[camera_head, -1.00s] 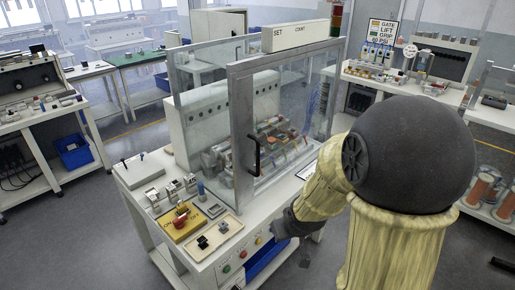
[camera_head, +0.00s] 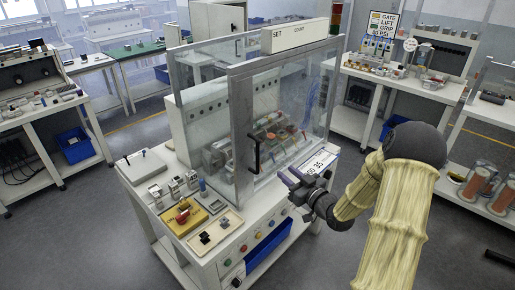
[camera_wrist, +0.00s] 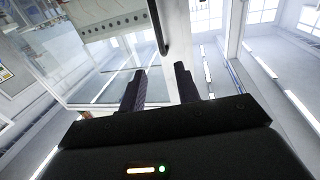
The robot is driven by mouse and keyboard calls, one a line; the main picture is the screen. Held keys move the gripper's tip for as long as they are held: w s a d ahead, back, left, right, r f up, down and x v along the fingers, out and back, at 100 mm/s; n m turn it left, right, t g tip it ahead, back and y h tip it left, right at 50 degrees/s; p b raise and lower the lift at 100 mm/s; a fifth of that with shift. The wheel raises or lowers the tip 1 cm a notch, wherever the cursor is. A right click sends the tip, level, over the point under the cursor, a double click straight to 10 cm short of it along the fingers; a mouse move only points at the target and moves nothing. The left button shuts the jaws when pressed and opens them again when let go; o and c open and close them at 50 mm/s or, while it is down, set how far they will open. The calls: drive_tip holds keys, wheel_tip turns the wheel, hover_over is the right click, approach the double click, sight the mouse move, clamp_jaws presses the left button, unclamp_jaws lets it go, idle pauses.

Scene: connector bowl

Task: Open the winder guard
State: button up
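The winder guard (camera_head: 290,115) is a clear panelled enclosure with a grey metal frame over the winder on the white bench. Its front looks shut. A black vertical handle (camera_head: 256,157) is on the front frame post, and it also shows in the wrist view (camera_wrist: 158,28) beyond the fingers. My gripper (camera_head: 287,179) is to the right of the handle and a little lower, apart from it. In the wrist view my gripper (camera_wrist: 160,88) has two dark fingers standing apart with nothing between them.
On the bench in front are a yellow block with a red part (camera_head: 183,216), a tan tray (camera_head: 215,231) and several small parts. Panel buttons (camera_head: 243,247) and a blue bin (camera_head: 268,243) are below. A sign (camera_head: 382,26) and shelves stand behind right.

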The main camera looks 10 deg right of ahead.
drive_tip(key=p+x, duration=0.6)
drive_tip(key=x, duration=1.1)
drive_tip(key=shift+w+a+f, duration=0.1)
drive_tip(key=shift+w+a, duration=0.05)
drive_tip(key=shift+w, duration=0.05)
clamp_jaws()
